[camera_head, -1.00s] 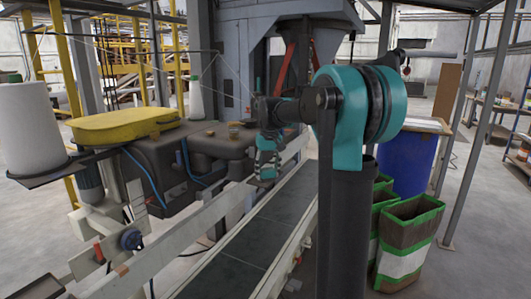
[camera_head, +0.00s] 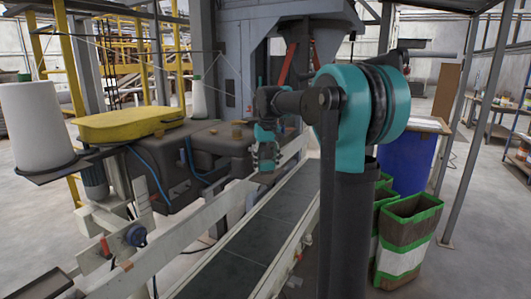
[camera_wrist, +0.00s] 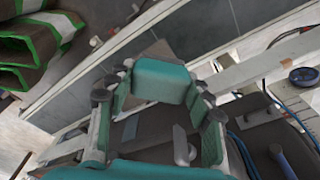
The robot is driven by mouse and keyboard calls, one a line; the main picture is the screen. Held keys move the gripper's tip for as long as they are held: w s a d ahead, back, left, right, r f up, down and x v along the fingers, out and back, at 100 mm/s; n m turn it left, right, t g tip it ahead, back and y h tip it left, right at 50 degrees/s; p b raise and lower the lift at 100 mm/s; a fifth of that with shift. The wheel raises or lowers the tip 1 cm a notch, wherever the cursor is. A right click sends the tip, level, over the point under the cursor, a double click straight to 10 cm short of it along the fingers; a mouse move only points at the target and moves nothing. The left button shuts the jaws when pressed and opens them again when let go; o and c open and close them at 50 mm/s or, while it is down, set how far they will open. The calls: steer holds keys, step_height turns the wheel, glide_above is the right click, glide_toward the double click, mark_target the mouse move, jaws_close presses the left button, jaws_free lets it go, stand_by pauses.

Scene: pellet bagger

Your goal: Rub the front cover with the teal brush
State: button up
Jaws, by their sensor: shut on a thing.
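My gripper (camera_head: 265,160) points down over the near right end of the dark sewing machine body. In the wrist view its two fingers are closed on the teal brush (camera_wrist: 162,78), a block with a teal top. The brush's underside and any bristles are hidden there. The dark machine body (camera_head: 168,172) stands left of the conveyor. Its right-hand block, which I take for the front cover (camera_head: 226,144), is just left of my gripper. I cannot tell whether the brush touches it. The dark body also shows in the wrist view (camera_wrist: 262,135).
The conveyor belt (camera_head: 265,235) runs below and in front, between pale rails (camera_head: 165,250). A yellow cover (camera_head: 130,122) and a white thread cone (camera_head: 35,125) stand at left. A blue drum (camera_head: 408,165) and green-edged bags (camera_head: 405,240) stand at right.

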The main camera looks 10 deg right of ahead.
steer(key=shift+r, duration=2.5)
steer(key=shift+s, duration=0.1)
